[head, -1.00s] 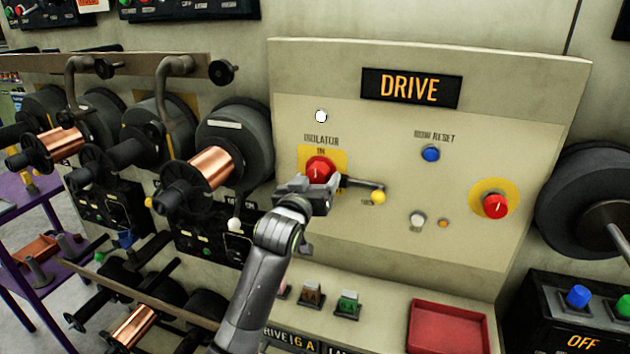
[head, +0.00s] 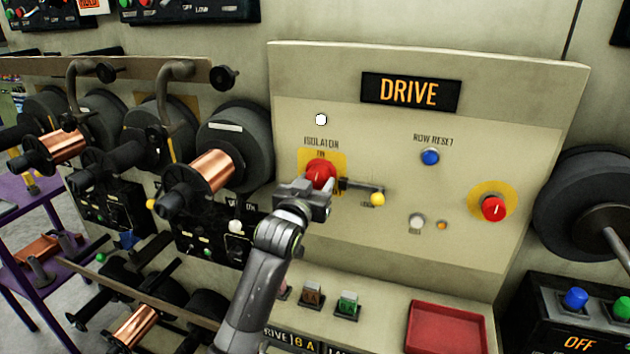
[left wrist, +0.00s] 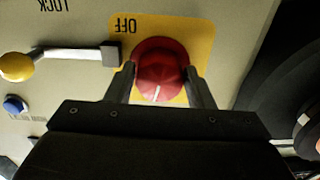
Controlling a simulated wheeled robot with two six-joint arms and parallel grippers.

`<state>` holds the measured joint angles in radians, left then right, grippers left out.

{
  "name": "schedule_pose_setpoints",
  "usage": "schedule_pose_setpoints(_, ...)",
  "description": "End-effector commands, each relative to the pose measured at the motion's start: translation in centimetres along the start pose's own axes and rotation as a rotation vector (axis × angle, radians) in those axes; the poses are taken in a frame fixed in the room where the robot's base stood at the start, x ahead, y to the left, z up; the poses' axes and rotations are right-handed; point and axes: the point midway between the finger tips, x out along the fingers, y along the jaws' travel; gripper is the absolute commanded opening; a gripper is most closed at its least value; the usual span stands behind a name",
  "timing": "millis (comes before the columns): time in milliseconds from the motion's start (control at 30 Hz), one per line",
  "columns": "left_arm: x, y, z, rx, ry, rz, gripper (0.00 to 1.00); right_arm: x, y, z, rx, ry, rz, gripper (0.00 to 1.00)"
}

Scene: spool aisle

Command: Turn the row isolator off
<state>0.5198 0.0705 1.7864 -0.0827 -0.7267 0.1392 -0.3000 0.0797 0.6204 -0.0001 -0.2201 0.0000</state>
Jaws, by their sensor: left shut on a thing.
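The row isolator is a red round knob (head: 320,172) on a yellow plate (head: 336,157) on the sloped DRIVE panel. ON is printed above it in the head view. In the left wrist view, which is upside down, the knob (left wrist: 160,68) has a white mark on the side away from the printed OFF. My left gripper (head: 316,184) is at the knob, with one finger on each side, shut on it. It partly hides the knob in the head view. A lock lever with a yellow ball (head: 378,199) is right of the knob. My right gripper is out of view.
A blue ROW RESET button (head: 430,157) and a red knob on a yellow disc (head: 493,208) are on the panel's right. Copper spools (head: 211,171) stick out at left. Below are push buttons (head: 347,303) and a red tray (head: 447,329).

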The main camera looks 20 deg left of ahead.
Motion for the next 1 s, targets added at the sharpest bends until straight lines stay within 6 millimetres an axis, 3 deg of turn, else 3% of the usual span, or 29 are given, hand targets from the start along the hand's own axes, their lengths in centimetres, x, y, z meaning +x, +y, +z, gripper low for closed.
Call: schedule_pose_setpoints(1000, 0.0, -0.3, -0.4, 0.956, -0.001, 0.0, 0.25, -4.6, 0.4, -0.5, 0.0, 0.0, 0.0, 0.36)
